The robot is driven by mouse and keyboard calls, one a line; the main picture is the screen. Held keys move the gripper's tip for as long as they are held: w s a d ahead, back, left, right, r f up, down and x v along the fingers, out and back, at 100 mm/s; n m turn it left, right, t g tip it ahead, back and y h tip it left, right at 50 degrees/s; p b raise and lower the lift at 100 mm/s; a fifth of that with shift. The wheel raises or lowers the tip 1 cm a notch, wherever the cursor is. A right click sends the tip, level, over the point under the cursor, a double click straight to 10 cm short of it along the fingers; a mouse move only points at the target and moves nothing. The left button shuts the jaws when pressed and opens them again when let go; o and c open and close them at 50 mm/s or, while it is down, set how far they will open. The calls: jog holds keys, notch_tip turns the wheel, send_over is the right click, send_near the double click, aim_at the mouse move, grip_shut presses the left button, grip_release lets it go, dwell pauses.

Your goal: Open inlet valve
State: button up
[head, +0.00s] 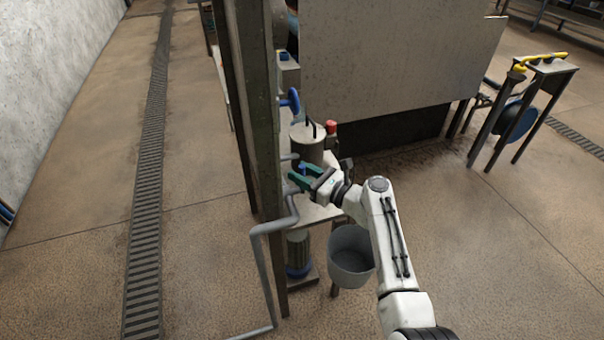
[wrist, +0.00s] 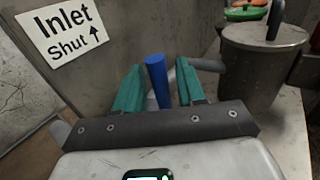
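The inlet valve's blue lever handle (wrist: 157,80) stands upright in the wrist view, on a grey pipe (wrist: 187,74). A small part of the handle also shows in the head view (head: 303,168). My gripper (wrist: 159,88) has its two green fingers apart, one on each side of the handle, with narrow gaps visible. In the head view my gripper (head: 304,177) reaches left to the pipework beside the post. A white sign (wrist: 70,33) left of the handle reads "Inlet Shut" with an arrow pointing up. The lower end of the handle is hidden behind my gripper.
A lidded metal pot (wrist: 262,65) stands close on the right. In the head view a blue handwheel (head: 290,102) is above the pipework, a tall post (head: 256,110) stands left, and a grey bucket (head: 350,258) hangs below my arm. Open floor lies left and right.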

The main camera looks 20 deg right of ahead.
jog(key=shift+w+a, duration=0.1)
jog(key=shift+w, duration=0.05)
grip_shut()
dwell(0.4)
